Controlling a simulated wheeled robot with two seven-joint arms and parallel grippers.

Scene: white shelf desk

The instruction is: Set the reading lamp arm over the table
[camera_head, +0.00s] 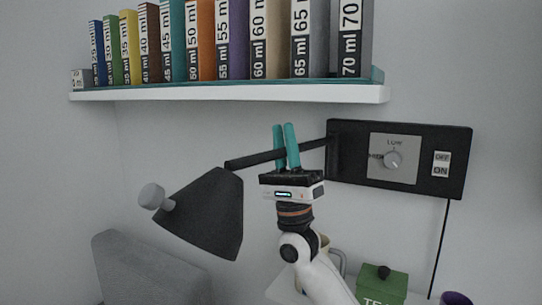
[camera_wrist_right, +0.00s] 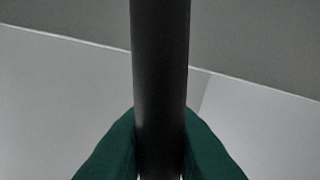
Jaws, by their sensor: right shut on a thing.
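The reading lamp has a dark cone shade (camera_head: 208,212) with a pale round knob (camera_head: 151,196) at its left. Its black arm (camera_head: 252,160) runs from the shade to the right, up to the black wall panel (camera_head: 349,160). My right gripper (camera_head: 286,146) has teal fingers and is shut on the lamp arm, between shade and panel. In the right wrist view the lamp arm (camera_wrist_right: 160,80) passes upright between the two dark green fingers (camera_wrist_right: 160,150). My left gripper is not in view.
A white wall shelf (camera_head: 230,93) with a row of labelled binders hangs above. A dial (camera_head: 393,160) and OFF/ON switch (camera_head: 441,163) sit on the panel. Below are a green box (camera_head: 382,284), a mug (camera_head: 338,262) and a grey chair back (camera_head: 140,265).

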